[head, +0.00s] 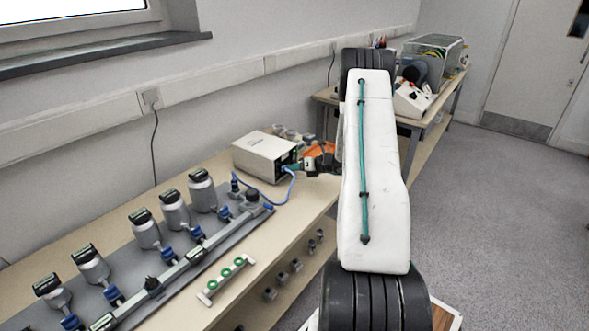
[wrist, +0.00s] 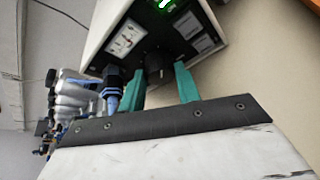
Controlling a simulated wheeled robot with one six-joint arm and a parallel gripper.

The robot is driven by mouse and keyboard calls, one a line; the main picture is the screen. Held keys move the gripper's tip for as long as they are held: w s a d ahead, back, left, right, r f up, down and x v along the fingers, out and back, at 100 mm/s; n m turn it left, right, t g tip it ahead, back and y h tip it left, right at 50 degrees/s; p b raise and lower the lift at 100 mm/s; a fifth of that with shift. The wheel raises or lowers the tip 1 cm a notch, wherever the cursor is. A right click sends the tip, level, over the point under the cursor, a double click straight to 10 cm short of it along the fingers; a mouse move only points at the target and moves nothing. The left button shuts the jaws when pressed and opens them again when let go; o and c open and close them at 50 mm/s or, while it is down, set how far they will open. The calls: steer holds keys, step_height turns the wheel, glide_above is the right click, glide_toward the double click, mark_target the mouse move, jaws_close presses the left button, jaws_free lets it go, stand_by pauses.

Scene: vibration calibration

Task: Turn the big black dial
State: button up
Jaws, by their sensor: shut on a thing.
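The big black dial (wrist: 155,68) sits on the dark front panel of a white box-shaped instrument (wrist: 110,28), below a lit green display (wrist: 166,5). My gripper (wrist: 158,78) has teal fingers, one on each side of the dial, and is shut on it. In the head view the instrument (head: 262,152) stands on the bench, and my gripper (head: 309,164) is at its front face. The dial is not clearly visible there. How far the dial is turned is hard to tell.
A blue plug (wrist: 112,88) with a cable sits just left of the fingers. A grey rail (head: 185,262) with several metal canisters lies on the bench (head: 262,232), near a small stand with green rings (head: 225,280). Another bench (head: 432,128) stands behind my arm. The floor at right is clear.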

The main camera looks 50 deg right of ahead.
steer(key=shift+d+r, duration=0.1)
steer(key=o, duration=1)
steer(key=shift+c, duration=0.2)
steer(key=v, duration=0.7)
steer(key=shift+s+r, duration=0.1)
steer(key=shift+s, duration=0.25)
steer(key=shift+d, duration=0.1)
